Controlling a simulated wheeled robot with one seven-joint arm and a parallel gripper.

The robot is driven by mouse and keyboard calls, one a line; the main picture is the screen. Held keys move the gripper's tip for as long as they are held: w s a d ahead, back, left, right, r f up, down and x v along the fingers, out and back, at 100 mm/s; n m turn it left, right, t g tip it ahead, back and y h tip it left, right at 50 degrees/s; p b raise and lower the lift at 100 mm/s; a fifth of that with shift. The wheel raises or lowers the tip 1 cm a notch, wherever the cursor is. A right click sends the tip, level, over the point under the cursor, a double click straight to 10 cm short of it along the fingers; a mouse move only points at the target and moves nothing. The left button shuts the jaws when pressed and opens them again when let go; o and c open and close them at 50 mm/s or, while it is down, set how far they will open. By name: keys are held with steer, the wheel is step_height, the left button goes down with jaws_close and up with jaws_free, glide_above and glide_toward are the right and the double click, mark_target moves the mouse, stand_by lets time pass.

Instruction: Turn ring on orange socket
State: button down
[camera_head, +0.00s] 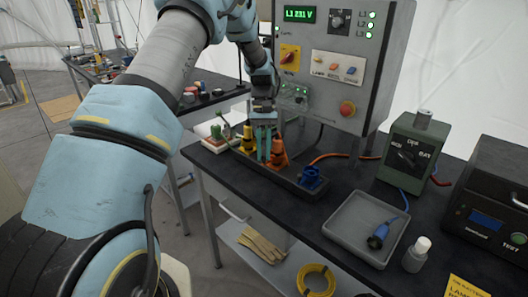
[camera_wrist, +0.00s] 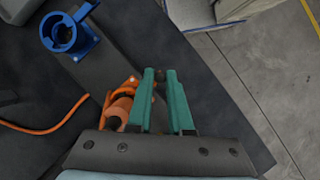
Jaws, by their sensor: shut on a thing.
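The orange socket (camera_head: 278,156) stands on the dark strip on the bench, between a yellow socket and a blue one. It also shows in the wrist view (camera_wrist: 121,108), just left of my fingers and partly hidden by them. An orange ring-like part (camera_wrist: 131,84) shows at its top; how far it is turned cannot be told. My gripper (camera_head: 263,140) points down beside the orange socket, on its yellow-socket side. In the wrist view its teal fingers (camera_wrist: 161,78) are close together, shut on a small dark part between the tips, mostly hidden.
The yellow socket (camera_head: 247,143) and blue socket (camera_head: 310,176) flank it on the strip. A grey tray (camera_head: 345,222) with a blue plug (camera_head: 378,237) lies front right. A control panel (camera_head: 335,60) stands behind. An orange cable (camera_head: 330,157) runs along the bench.

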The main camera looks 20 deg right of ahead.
steer(key=c, duration=0.8)
jaws_free()
steer(key=shift+c, duration=0.2)
steer(key=shift+w+r, duration=0.1)
steer(key=b+v, duration=0.3)
steer(key=v, duration=0.7)
steer(key=shift+r, duration=0.3)
steer(key=s+a+f+t, duration=0.1)
steer(key=s+a+t, duration=0.1)
steer(key=s+a, duration=0.4)
steer(key=s+a+f+n+t+h, duration=0.1)
steer(key=s+a, duration=0.5)
steer(key=a, duration=0.7)
steer(key=s+a+f+n+t, duration=0.1)
steer(key=s+a+t, duration=0.2)
steer(key=a, duration=0.7)
steer(key=s, duration=0.2)
steer(key=shift+s+a+f+h, duration=0.2)
steer(key=shift+s+f+h, duration=0.1)
steer(key=shift+s, duration=0.1)
